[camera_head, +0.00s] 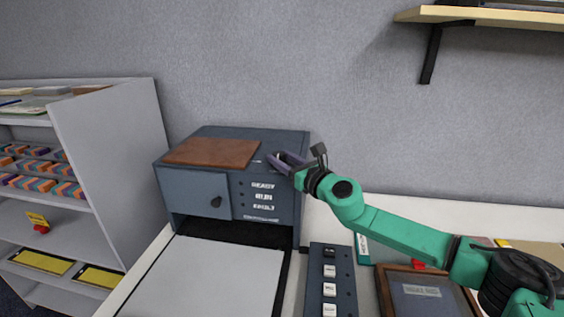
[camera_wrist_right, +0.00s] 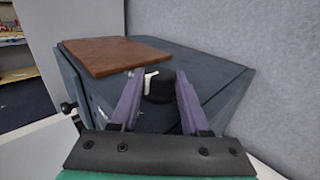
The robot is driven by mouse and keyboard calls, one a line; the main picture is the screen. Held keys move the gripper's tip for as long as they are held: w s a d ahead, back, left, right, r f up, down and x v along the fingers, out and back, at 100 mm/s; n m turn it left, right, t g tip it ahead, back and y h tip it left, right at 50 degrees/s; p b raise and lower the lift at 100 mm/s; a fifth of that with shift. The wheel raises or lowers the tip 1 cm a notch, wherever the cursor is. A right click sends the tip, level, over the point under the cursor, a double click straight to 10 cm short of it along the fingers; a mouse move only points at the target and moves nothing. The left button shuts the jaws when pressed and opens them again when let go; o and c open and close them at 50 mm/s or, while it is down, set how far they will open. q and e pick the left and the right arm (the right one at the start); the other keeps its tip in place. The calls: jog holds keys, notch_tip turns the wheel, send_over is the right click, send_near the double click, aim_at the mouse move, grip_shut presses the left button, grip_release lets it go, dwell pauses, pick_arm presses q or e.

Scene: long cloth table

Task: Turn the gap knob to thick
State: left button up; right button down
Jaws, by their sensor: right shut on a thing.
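The gap knob (camera_wrist_right: 161,88) is a black round knob with a white pointer, on top of the dark blue-grey machine (camera_head: 212,190). In the right wrist view the pointer sticks out toward the left, at the knob's upper left side. My right gripper (camera_head: 280,160) reaches down to the machine's top from the right. In the wrist view its purple fingers (camera_wrist_right: 160,100) stand on either side of the knob and are shut on it. In the head view the fingers hide most of the knob. I cannot read any thick or thin marks beside it. My left gripper is not in view.
A brown board (camera_head: 212,152) lies on the machine's top, left of the knob. A front door (camera_head: 195,193) with a dark handle is closed. A switch panel (camera_head: 331,300) and a framed sign (camera_head: 415,293) lie to the right. A wall shelf (camera_head: 500,17) hangs above; grey shelving (camera_head: 110,160) stands left.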

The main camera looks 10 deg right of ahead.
jog(key=shift+c, duration=1.9)
grip_release()
jog(key=b+v, duration=0.4)
jog(key=v, duration=1)
jog(key=shift+s, duration=0.3)
jog(key=shift+d, duration=0.2)
